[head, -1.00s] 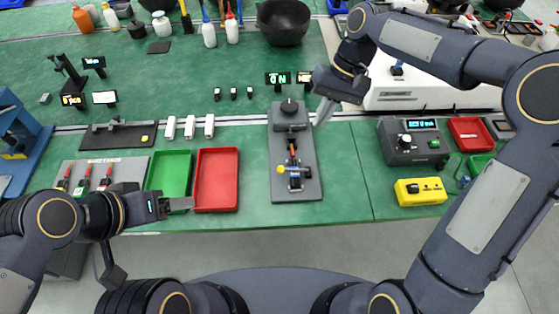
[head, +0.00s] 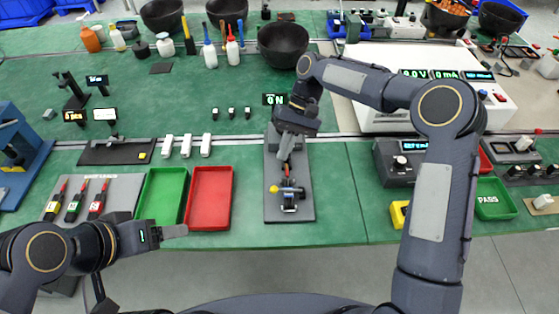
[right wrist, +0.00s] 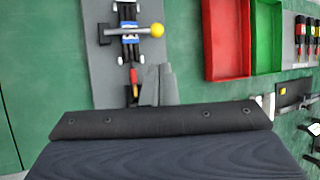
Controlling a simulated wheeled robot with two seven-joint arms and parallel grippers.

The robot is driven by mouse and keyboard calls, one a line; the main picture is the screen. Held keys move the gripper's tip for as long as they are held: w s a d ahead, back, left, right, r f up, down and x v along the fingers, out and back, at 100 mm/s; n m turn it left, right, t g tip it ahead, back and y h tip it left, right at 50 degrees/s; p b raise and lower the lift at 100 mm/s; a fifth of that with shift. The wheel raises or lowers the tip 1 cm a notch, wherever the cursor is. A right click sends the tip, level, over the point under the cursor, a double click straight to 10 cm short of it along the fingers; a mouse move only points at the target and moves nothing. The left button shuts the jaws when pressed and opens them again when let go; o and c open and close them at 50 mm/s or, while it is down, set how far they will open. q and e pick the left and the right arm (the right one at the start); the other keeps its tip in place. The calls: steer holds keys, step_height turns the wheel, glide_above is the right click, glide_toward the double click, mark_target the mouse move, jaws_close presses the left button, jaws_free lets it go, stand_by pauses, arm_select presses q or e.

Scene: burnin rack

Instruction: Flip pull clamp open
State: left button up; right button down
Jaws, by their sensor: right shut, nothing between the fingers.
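The pull clamp (head: 289,191) is mounted on a grey base plate (head: 272,211) near the table's front. It has a blue and metal body, a yellow ball knob (head: 273,188) on its left and a red handle part. My right gripper (head: 285,158) is shut and empty, pointing down over the plate just behind the clamp, hiding part of it. In the right wrist view, the clamp (right wrist: 128,38) lies beyond the fingertips (right wrist: 158,72), with a red-tipped lever (right wrist: 134,85) beside them. Contact cannot be told.
A green tray (head: 139,207) and a red tray (head: 230,208) stand left of the plate. A power supply (head: 510,103) is at the back right, and a dark meter box (head: 384,159) stands to the right. Green table between plate and meter box is clear.

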mark_target(287, 190)
steer(key=x, duration=0.8)
steer(key=shift+s+a+f+p, duration=0.1)
steer(key=shift+f+p, duration=0.2)
steer(key=shift+p, duration=0.1)
